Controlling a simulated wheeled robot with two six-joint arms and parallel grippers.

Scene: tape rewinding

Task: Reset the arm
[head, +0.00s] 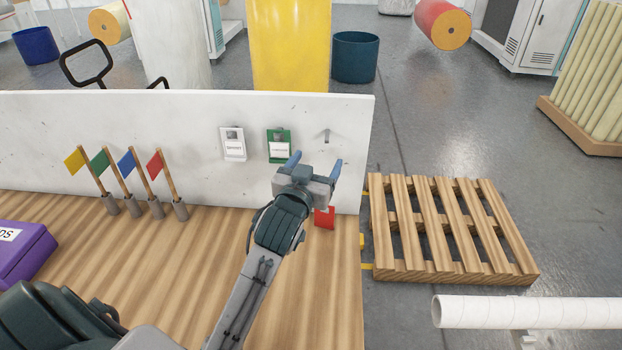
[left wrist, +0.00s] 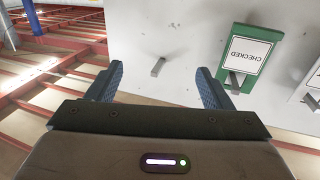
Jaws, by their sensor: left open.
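My left gripper (head: 314,163) is raised in front of the white panel (head: 70,150), near its right end. Its two blue fingers are apart with nothing between them. In the left wrist view, the open left gripper (left wrist: 160,70) faces the panel, and a bare metal peg (left wrist: 158,67) shows between its fingers. The same peg shows in the head view (head: 326,135). A green "CHECKED" card (left wrist: 244,58) hangs on the panel beside it, also seen in the head view (head: 278,152). My right gripper is not in view.
A white-and-grey card (head: 233,150) hangs left of the green one. A red card (head: 325,220) is low by the panel, partly hidden by my gripper. Several small flags (head: 127,165) stand on the wooden table (head: 160,270). A purple box (head: 22,250) is left; a pallet (head: 440,225) lies right.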

